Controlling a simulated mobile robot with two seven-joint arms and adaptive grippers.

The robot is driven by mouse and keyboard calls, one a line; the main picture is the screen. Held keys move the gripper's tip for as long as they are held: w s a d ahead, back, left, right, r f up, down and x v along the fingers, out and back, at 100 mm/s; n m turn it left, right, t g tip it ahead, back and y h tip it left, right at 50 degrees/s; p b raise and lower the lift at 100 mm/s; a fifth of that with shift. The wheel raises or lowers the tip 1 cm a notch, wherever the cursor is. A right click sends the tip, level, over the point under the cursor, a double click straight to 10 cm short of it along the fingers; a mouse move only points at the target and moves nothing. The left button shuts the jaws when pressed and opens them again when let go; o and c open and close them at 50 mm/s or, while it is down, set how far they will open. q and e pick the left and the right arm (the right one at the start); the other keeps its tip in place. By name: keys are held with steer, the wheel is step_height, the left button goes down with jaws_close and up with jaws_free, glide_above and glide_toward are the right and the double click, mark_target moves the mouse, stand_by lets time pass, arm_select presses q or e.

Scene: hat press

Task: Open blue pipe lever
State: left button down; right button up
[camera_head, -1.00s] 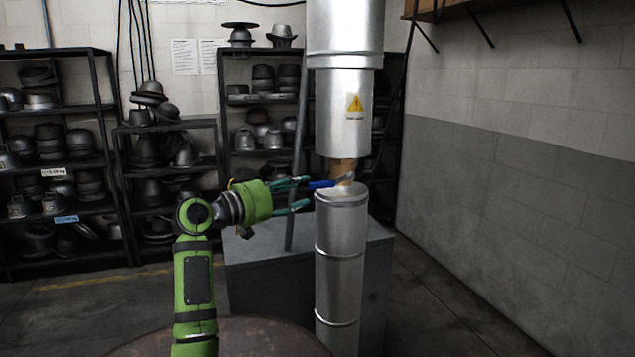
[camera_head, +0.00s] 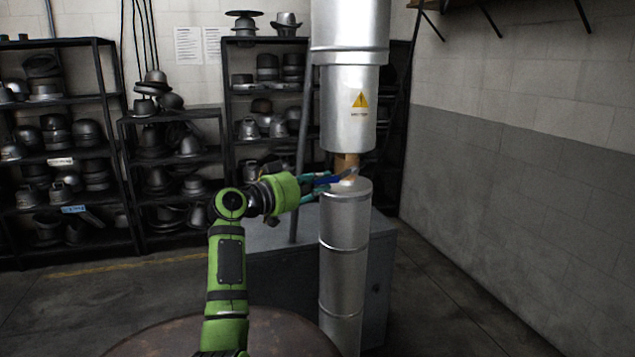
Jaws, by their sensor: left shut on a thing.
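The blue pipe lever (camera_head: 328,180) sticks out to the left from the gap in the vertical silver pipe (camera_head: 343,235). A brown section (camera_head: 346,161) shows in that gap, next to the lever's grey end. My left gripper (camera_head: 322,187) comes in from the left, with its teal fingers shut on the lever's blue handle. The fingers hide part of the handle. My right gripper is not in view.
A grey cabinet (camera_head: 272,265) stands behind the pipe. A round brown table top (camera_head: 270,335) is at the bottom. Shelves (camera_head: 62,155) of metal hat forms line the back wall. Floor at the right is clear up to the wall.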

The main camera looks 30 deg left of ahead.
arm_select(q)
steer(key=shift+r+g+p, duration=0.3)
steer(key=shift+r+p, duration=0.3)
steer(key=shift+p, duration=0.1)
steer(key=r+g+p, duration=0.1)
steer(key=p, duration=0.3)
steer(key=w+r+m+g+y+p, duration=0.1)
steer(key=r+g+p, duration=0.1)
steer(key=p, duration=0.2)
steer(key=d+r+m+g+y+p, duration=0.1)
steer(key=r+p, duration=0.1)
steer(key=p, duration=0.2)
steer(key=shift+w+r, duration=0.15)
steer(key=shift+r, duration=0.05)
steer(key=shift+w+d+g+y+p, duration=0.2)
steer(key=shift+g+y+p, duration=0.2)
steer(key=shift+g+p, duration=0.3)
steer(key=c, duration=1.1)
jaws_free()
steer(key=v, duration=1.2)
steer(key=shift+s, duration=0.1)
